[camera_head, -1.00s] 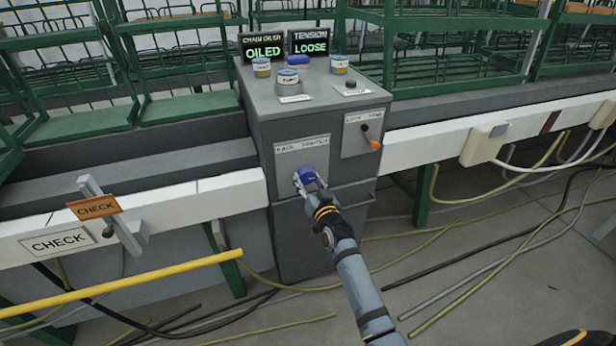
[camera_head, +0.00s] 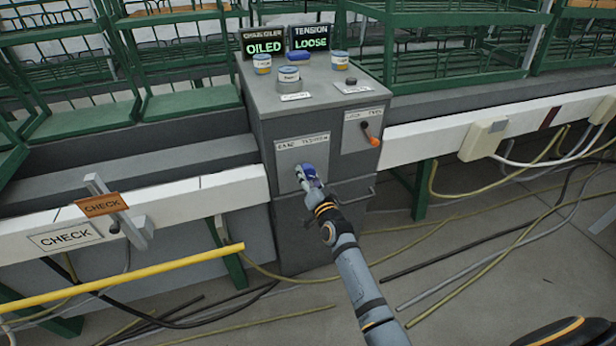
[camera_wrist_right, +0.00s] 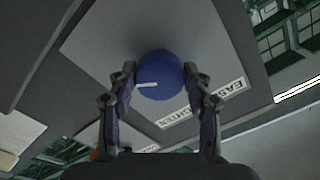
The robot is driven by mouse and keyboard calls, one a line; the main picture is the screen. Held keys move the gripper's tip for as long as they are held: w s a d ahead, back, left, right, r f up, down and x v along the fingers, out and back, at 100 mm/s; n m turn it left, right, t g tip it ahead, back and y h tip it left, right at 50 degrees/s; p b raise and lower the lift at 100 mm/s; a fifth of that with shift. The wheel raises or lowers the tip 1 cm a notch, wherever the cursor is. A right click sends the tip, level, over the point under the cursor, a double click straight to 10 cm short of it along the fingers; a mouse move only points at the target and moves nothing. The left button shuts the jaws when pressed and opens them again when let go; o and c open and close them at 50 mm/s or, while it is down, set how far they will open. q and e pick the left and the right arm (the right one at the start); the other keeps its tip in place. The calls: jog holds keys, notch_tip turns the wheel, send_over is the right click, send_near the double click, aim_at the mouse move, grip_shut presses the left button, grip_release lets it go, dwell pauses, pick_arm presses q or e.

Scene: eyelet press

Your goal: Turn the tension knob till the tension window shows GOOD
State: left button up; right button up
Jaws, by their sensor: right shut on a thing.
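The tension window (camera_head: 311,38) at the back of the grey cabinet's top reads LOOSE in green. The blue tension knob (camera_head: 310,170) is on a pale plate on the cabinet's front. In the right wrist view, the round knob (camera_wrist_right: 160,72) has a white pointer mark that points left and slightly down. My right gripper (camera_head: 306,177) is shut on the knob, one finger on each side, and partly hides it in the head view; both fingers also show in the right wrist view (camera_wrist_right: 159,82). My left gripper is out of view.
The grey cabinet (camera_head: 268,220) also bears a second window (camera_head: 264,46) reading OILED, small tins (camera_head: 289,75) and an orange-tipped lever (camera_head: 370,134) right of the knob. A yellow bar (camera_head: 120,281) and CHECK signs are at left. Cables lie on the floor.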

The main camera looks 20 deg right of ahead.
jog(key=o, duration=1.1)
jog(key=shift+o, duration=0.2)
jog(key=shift+s, duration=0.1)
jog(key=s, duration=1.1)
jog(key=shift+s+d, duration=0.2)
jog(key=shift+s, duration=0.2)
jog(key=shift+a, duration=0.1)
